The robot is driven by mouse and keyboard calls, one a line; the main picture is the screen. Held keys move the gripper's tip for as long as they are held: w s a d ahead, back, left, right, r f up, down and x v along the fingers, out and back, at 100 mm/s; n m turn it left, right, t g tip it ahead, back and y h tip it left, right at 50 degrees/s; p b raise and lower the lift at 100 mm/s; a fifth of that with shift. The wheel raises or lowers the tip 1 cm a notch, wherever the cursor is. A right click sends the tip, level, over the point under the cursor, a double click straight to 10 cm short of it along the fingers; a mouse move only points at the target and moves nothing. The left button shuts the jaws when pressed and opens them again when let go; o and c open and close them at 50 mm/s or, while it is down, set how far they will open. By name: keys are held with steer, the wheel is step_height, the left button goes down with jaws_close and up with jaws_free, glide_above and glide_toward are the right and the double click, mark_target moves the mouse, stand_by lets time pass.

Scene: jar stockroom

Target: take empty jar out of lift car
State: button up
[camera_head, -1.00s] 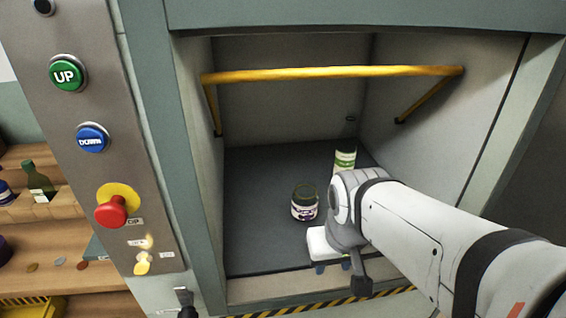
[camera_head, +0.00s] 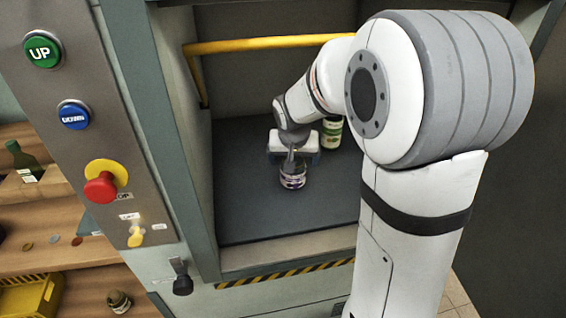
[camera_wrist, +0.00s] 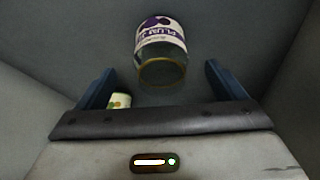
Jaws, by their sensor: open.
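The jar with a white and purple plum label (camera_head: 293,178) stands upright on the dark floor of the lift car (camera_head: 270,220). In the wrist view the glass jar (camera_wrist: 160,62) is ahead of the fingers, roughly centred between them, its label upside down. It looks see-through, but I cannot clearly tell whether it is empty.
A second jar with a green and white label (camera_head: 331,132) stands behind and right of my gripper. A yellow bar (camera_head: 260,44) crosses the lift opening above. A button panel (camera_head: 95,130) is on the left, with wooden shelves (camera_head: 50,262) and a yellow crate (camera_head: 30,298) beyond.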

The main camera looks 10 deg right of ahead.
steer(key=x, duration=0.7)
steer(key=shift+w+f+p, duration=0.15)
steer(key=shift+w+p, duration=0.25)
steer(key=c, duration=1.2)
steer(key=shift+o, duration=0.2)
